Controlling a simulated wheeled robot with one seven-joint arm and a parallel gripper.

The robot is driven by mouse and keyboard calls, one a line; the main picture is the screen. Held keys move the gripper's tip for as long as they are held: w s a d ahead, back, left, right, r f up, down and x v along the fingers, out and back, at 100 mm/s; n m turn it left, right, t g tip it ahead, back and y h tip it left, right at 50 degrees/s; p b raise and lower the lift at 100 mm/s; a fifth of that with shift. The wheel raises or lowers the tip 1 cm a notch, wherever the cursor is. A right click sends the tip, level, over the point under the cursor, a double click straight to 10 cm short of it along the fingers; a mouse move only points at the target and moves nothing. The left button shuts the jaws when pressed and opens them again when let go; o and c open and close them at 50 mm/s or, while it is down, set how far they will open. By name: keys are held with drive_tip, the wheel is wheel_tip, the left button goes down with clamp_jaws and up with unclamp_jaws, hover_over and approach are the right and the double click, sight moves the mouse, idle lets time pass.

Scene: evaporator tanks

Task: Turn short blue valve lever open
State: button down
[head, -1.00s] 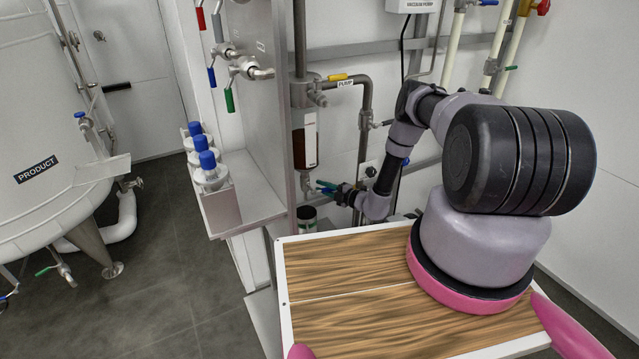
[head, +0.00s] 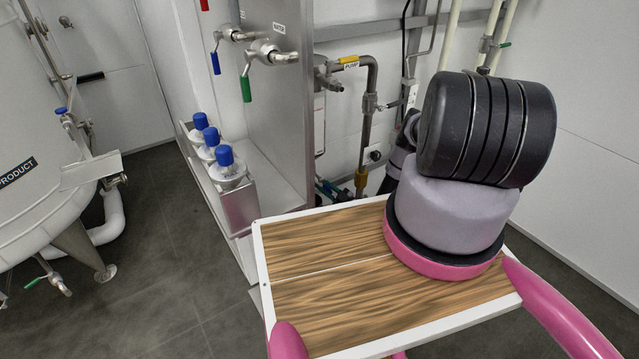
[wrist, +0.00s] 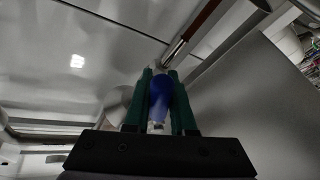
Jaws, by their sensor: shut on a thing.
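The short blue valve lever (wrist: 160,96) shows in the wrist view between the two green fingers of my gripper (wrist: 160,100). The fingers are shut on it from both sides. Its lower end and the valve body are mostly hidden. In the head view my gripper (head: 328,191) is small and low, beside the steel cabinet and behind the far edge of the wooden-topped tray. There the lever cannot be told clearly from the fingers.
The wooden-topped tray (head: 325,292) is in front. The cabinet side (head: 275,110) stands left of my gripper, with pipes (head: 371,95) behind. Blue-capped bottles (head: 228,172) stand on a shelf. Another blue lever (head: 215,63) and a green lever (head: 246,88) hang above. Floor is clear at left.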

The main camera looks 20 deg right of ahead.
drive_tip(key=shift+s+a+f+m+t+h, duration=0.2)
drive_tip(key=shift+a+m+t+h, duration=0.25)
drive_tip(key=shift+m, duration=0.75)
drive_tip(key=shift+s+a+f+m+t+h, duration=0.2)
drive_tip(key=shift+a+m+t, duration=0.3)
drive_tip(key=shift+m, duration=0.7)
drive_tip(key=shift+r, duration=0.15)
drive_tip(key=c, duration=0.8)
unclamp_jaws()
drive_tip(key=shift+o, duration=0.2)
drive_tip(key=shift+w, duration=0.1)
drive_tip(key=shift+d+r, duration=0.1)
drive_tip(key=shift+d, duration=0.1)
